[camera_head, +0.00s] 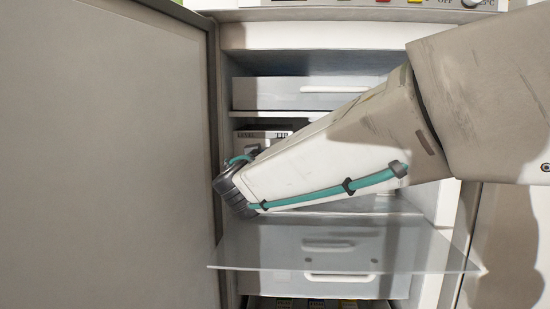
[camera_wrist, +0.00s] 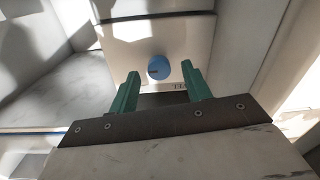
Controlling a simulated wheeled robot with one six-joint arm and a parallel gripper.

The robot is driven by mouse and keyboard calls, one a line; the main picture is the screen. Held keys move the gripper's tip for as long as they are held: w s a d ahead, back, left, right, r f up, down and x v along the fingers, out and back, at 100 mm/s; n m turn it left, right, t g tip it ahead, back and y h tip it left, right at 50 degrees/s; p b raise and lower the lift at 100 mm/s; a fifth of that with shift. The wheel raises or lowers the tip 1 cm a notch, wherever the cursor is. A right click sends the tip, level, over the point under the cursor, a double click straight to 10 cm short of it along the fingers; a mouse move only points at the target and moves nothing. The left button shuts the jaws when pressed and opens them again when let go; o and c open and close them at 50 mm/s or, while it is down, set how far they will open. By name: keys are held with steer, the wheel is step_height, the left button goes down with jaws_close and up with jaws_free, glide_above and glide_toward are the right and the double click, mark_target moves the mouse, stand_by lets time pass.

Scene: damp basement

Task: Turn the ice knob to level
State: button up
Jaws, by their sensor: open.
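The ice knob (camera_wrist: 158,67) is a round blue knob with a dark mark at its left side, on a pale panel (camera_wrist: 125,55) in the wrist view. Lettering below it is partly cut off by my right finger. My gripper (camera_wrist: 160,71) has two teal fingers spread apart, with the knob showing between their tips. I cannot tell whether they touch it. In the head view, a small unit (camera_head: 264,134) with a label reading like "LEVEL" sits inside the cabinet. My arm hides its lower part, the knob and my fingers there.
The open cabinet door (camera_head: 110,150) stands at the left, close to my wrist. A white drawer (camera_head: 315,92) is above and another (camera_head: 325,262) below. A clear shelf (camera_head: 345,250) juts out under my arm. A control strip (camera_head: 350,14) runs along the top.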

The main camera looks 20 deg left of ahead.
steer(key=shift+x, duration=1.05)
steer(key=c, duration=1)
